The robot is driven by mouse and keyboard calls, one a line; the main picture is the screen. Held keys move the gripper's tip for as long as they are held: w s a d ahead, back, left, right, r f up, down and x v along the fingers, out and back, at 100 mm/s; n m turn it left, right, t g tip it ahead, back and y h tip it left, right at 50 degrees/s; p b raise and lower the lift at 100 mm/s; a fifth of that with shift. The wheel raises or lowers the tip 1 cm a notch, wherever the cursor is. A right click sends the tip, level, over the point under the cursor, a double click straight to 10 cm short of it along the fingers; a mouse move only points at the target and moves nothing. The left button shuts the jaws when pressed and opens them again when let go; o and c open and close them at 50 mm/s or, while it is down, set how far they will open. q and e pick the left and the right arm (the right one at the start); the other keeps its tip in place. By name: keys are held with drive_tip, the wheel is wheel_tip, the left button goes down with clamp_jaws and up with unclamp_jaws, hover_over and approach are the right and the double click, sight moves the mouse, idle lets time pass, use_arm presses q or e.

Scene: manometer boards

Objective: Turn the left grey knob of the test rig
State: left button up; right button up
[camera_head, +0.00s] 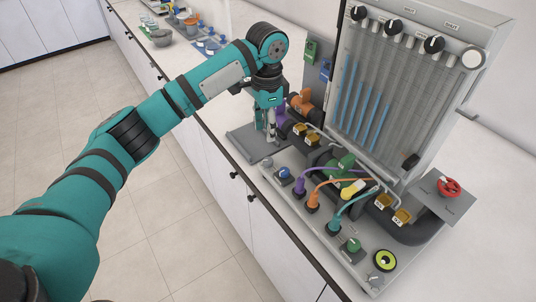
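The test rig is a grey bench plate (325,240) with a tall manometer board (385,95) behind it. A small grey knob-like part (267,162) sits at the plate's left end, and a similar grey part (376,281) is at its right front corner. My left gripper (271,136) points down just behind and above the left grey part, by a purple-handled fitting (280,113). The fingers are small and partly overlapped by the rig's fittings; I cannot tell whether they touch anything. My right gripper is out of view.
Purple, orange and teal hoses (338,178) arch over the plate. A red knob (449,187) is at the right. Bowls (161,37) stand far back left.

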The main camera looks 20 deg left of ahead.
use_arm(q)
hover_over(268, 160)
wheel_tip(268, 160, down, 4)
drive_tip(key=shift+s+f+p, duration=0.1)
drive_tip(key=shift+f+p, duration=0.1)
drive_tip(key=shift+p, duration=0.2)
wheel_tip(268, 160, down, 5)
drive_tip(key=shift+p, duration=0.5)
wheel_tip(268, 160, down, 2)
drive_tip(key=shift+f, duration=0.45)
drive_tip(key=c, duration=0.5)
clamp_jaws()
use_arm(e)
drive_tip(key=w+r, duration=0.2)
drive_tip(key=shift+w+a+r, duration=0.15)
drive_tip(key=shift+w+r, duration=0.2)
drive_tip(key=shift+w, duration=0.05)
